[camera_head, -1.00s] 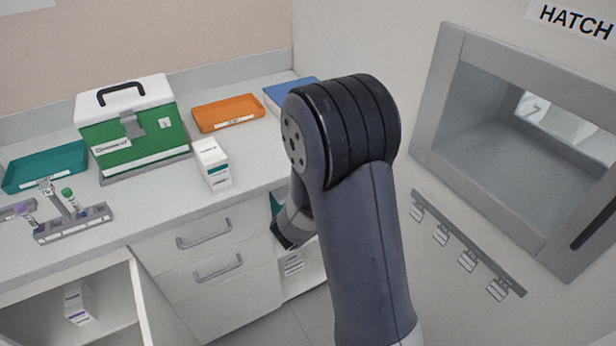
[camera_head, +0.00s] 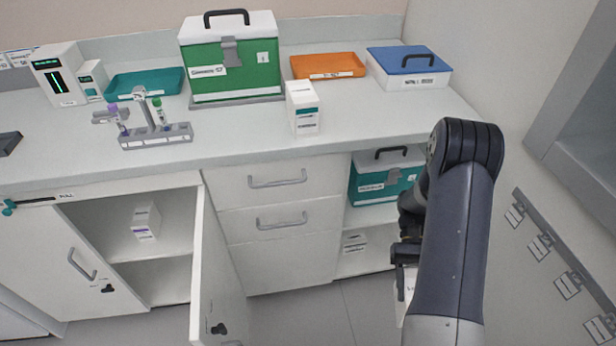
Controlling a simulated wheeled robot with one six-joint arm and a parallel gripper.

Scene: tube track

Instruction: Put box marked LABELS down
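My gripper (camera_head: 404,262) hangs low in front of the open shelves, partly hidden behind my own arm. A white box (camera_head: 402,298) shows just below its fingers, mostly covered by the arm, and appears to be held; its marking cannot be read. Other white boxes are in view. One stands on the counter (camera_head: 303,108) in front of the green case, one is in the open left cupboard (camera_head: 145,221), and one is on the lower right shelf (camera_head: 354,243). I cannot read LABELS on any of them.
The counter (camera_head: 360,125) has clear room right of the counter box. A green case (camera_head: 231,62), orange tray (camera_head: 328,66), blue-lidded box (camera_head: 408,67), teal tray (camera_head: 146,82) and tube rack (camera_head: 156,136) stand on it. An open cupboard door (camera_head: 217,275) juts forward. A teal case (camera_head: 386,176) fills the upper shelf.

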